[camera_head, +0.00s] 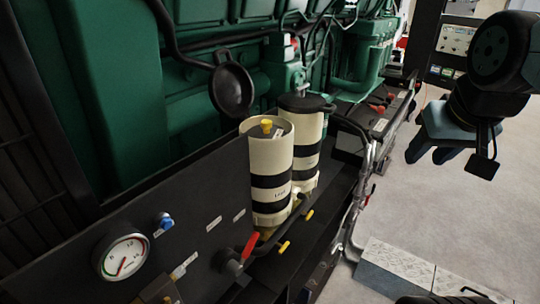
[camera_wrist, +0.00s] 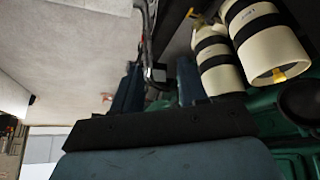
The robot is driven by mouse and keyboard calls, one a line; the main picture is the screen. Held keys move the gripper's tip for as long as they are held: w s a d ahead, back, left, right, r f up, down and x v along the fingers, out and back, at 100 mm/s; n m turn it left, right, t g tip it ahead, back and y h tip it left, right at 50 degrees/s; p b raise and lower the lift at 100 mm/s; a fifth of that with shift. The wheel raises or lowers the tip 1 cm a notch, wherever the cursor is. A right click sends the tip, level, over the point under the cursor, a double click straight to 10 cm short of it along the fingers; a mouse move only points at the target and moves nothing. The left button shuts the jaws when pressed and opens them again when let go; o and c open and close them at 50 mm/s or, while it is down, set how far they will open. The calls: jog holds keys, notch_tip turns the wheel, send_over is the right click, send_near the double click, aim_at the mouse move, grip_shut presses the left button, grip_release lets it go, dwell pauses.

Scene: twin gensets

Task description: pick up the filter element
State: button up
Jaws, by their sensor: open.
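Two cream filter housings with black bands stand side by side in front of the green engine. The front housing (camera_head: 270,190) is uncapped, and the top of the filter element with its yellow tab (camera_head: 266,127) shows inside its rim. The rest of the element is hidden by the housing. The rear housing (camera_head: 307,145) has a black lid. In the wrist view, the uncapped housing (camera_wrist: 258,35) is at upper right with the yellow tab (camera_wrist: 280,75) at its end. My gripper (camera_head: 428,153) is open and empty, well right of the housings; its fingers show in the wrist view (camera_wrist: 160,88).
A round black lid (camera_head: 232,90) stands raised behind the open housing. A red-handled valve (camera_head: 250,246), a gauge (camera_head: 122,257) and a blue knob (camera_head: 166,221) lie to the front left. Metal pipes (camera_head: 362,190) run right of the housings. Grey floor (camera_head: 420,215) is open at right.

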jog(key=shift+o, duration=0.7)
jog(key=shift+w, duration=0.1)
jog(key=shift+o, duration=0.8)
jog(key=shift+w+a+r, duration=0.2)
jog(key=shift+w, duration=0.05)
jog(key=w+a+r+n+y, duration=0.1)
jog(key=w+a+r+n, duration=0.2)
jog(key=w+a, duration=0.6)
jog(key=shift+w+a+r+g, duration=0.35)
jog(key=shift+r+g, duration=0.05)
jog(key=shift+r, duration=0.4)
jog(key=n+g+y, duration=0.1)
jog(key=n, duration=0.3)
send_near(267, 122)
jog(key=shift+y, duration=0.3)
jog(key=x, duration=1)
jog(key=shift+d+f, duration=0.1)
jog(key=shift+d, duration=0.2)
